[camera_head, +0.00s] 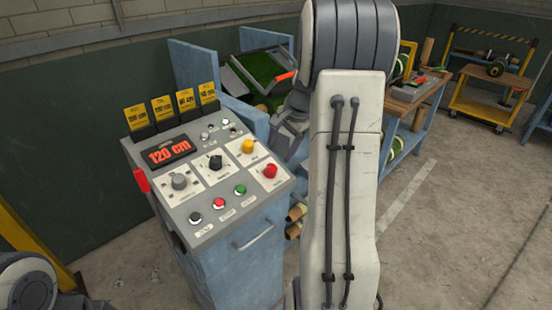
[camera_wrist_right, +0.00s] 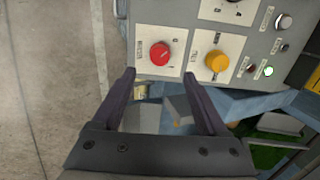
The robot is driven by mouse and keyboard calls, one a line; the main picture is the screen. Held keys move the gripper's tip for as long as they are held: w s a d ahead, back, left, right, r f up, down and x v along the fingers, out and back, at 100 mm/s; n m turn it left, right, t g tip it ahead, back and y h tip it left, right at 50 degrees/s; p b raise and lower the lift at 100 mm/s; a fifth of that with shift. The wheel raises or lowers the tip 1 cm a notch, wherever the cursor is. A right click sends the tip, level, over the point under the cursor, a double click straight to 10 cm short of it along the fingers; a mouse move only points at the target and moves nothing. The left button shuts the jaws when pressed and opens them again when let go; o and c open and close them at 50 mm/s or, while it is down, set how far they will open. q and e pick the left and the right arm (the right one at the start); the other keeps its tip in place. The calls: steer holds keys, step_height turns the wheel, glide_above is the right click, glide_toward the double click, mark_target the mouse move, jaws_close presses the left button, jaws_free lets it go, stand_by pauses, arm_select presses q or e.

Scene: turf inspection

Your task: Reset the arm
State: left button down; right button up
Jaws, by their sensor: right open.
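My right arm stands upright through the middle of the head view and hides what lies behind it. My right gripper (camera_head: 280,125) shows partly behind this arm, at the right edge of the control console (camera_head: 250,225). In the right wrist view the right gripper (camera_wrist_right: 159,76) is open, with two dark fingers apart and nothing held between them. The red knob (camera_wrist_right: 160,53) and the yellow knob (camera_wrist_right: 217,60) lie just beyond the fingertips; they also show in the head view, red (camera_head: 270,171) and yellow (camera_head: 248,146). My left gripper is not in view.
The console display (camera_head: 168,151) reads 120 cm, with yellow cards (camera_head: 162,108) behind it. A blue bench with a green turf tray (camera_head: 262,68) stands behind. A wooden-topped workbench (camera_head: 412,92) and yellow cart (camera_head: 487,105) stand right. The floor (camera_head: 455,190) at right is clear.

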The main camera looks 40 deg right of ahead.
steer(key=shift+v, duration=0.9)
steer(key=s+a+n+g+y, duration=0.15)
steer(key=a+n, duration=0.35)
steer(key=a, duration=0.8)
steer(key=s+a+n+g, duration=0.15)
steer(key=a+n, duration=0.45)
steer(key=a, duration=0.8)
steer(key=s+a+f+n, duration=0.1)
steer(key=s+a+n, duration=0.3)
steer(key=s, duration=0.3)
steer(key=s+a+f+n+h, duration=0.1)
steer(key=s+a+n, duration=0.3)
steer(key=s, duration=0.2)
steer(key=s+a+f+n+g, duration=0.1)
steer(key=s+a+n, duration=0.3)
steer(key=s, duration=0.3)
steer(key=shift+s+f+n, duration=0.2)
steer(key=shift+s+n, duration=0.15)
steer(key=shift+n, duration=0.15)
